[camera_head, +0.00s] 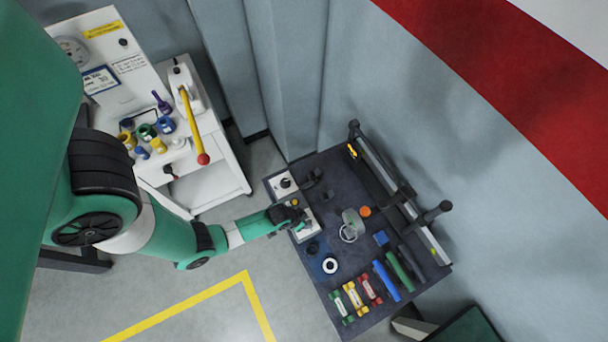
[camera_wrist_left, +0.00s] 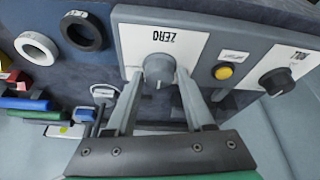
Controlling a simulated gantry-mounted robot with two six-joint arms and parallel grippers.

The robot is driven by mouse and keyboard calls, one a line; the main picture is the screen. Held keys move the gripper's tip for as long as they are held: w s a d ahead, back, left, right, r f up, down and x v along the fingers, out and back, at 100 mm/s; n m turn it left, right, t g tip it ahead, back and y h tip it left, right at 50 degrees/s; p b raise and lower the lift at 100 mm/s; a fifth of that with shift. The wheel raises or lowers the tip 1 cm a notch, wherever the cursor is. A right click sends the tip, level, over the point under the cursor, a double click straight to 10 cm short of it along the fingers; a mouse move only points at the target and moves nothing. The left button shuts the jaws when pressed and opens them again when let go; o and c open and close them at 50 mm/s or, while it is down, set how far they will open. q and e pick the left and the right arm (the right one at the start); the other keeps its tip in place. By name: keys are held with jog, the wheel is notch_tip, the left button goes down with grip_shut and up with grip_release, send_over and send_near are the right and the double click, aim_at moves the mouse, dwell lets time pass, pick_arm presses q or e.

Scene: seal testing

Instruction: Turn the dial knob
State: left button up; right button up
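A grey dial knob (camera_wrist_left: 158,68) sits on a white plate marked ZERO, seen upside down in the left wrist view. My left gripper (camera_wrist_left: 159,76) is open, with its two fingers on either side of this knob and small gaps showing between them and it. In the head view my left gripper (camera_head: 297,217) is over the control box at the bench's left edge and hides much of it. A second, black knob (camera_wrist_left: 278,81) sits on another white plate to the right, its label hard to read. My right gripper is not in view.
A yellow button (camera_wrist_left: 223,72) lies between the knobs. A black ring (camera_wrist_left: 82,31) and a white ring (camera_wrist_left: 37,48) are beside the box. The dark bench (camera_head: 335,180) also holds a clear cup (camera_head: 352,222) and coloured handles. A white cart (camera_head: 215,180) stands left.

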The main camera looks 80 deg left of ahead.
pick_arm(q)
grip_shut()
jog(key=shift+m, duration=0.3)
jog(key=shift+a+m+h, duration=0.15)
jog(key=shift+m+h, duration=0.25)
jog(key=shift+m, duration=0.4)
jog(key=m+h, duration=0.1)
jog(key=m, duration=0.2)
jog(key=shift+a+b, duration=0.1)
jog(key=shift+b, duration=0.25)
jog(key=shift+m+h, duration=0.6)
jog(key=shift+m, duration=0.7)
jog(key=shift+o, duration=2.3)
grip_release()
